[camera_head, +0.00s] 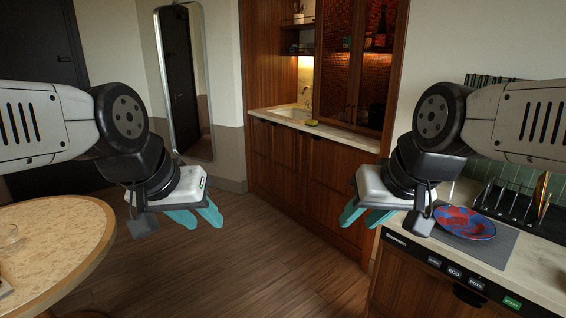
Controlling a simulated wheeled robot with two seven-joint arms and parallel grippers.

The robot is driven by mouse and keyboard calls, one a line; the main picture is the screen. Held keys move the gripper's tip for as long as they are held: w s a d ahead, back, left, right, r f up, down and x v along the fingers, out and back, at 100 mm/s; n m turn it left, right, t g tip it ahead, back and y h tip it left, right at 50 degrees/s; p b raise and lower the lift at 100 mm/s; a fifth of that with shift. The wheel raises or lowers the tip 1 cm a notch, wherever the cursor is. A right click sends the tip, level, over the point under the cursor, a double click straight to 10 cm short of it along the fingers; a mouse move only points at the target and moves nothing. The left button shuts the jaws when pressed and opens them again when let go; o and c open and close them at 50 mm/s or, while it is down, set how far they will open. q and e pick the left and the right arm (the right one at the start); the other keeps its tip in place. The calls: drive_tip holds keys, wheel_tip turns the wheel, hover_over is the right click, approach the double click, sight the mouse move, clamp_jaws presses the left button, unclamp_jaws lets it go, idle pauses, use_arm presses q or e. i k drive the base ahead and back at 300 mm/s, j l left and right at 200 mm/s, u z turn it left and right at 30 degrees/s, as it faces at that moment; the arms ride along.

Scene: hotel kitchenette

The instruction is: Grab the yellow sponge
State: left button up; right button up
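A small yellow-green block that looks like the sponge (312,122) lies on the pale counter (343,138) by the sink, in the wooden alcove at the back. It is far off and too small to make out in detail. My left gripper (204,221) hangs in the air at the left, with its teal fingers apart and nothing between them. My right gripper (358,222) hangs in the air at the right, also with its fingers apart and empty. Both are well in front of the sponge and away from it.
A round table (52,224) stands at the lower left with a glass (11,236) on it. At the right, a counter holds a red and blue plate (464,223) and a dark rack (520,205). Open wooden floor (255,260) lies between. A faucet (308,97) rises behind the sink.

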sight(312, 123)
drive_tip(key=i+j+u, duration=0.1)
drive_tip(key=i+u, duration=0.35)
drive_tip(key=i, duration=1)
drive_tip(key=i+l+z, duration=0.15)
drive_tip(key=i+z, duration=0.2)
drive_tip(key=i, duration=0.5)
drive_tip(key=i+j+z, duration=0.1)
drive_tip(key=i+z, duration=0.3)
drive_tip(key=i, duration=0.45)
drive_tip(key=i+l+u, duration=0.15)
drive_tip(key=i+l, duration=0.2)
drive_tip(key=i, duration=0.3)
drive_tip(key=i+l+u, duration=0.2)
drive_tip(key=i+l, duration=0.2)
drive_tip(key=i, duration=0.2)
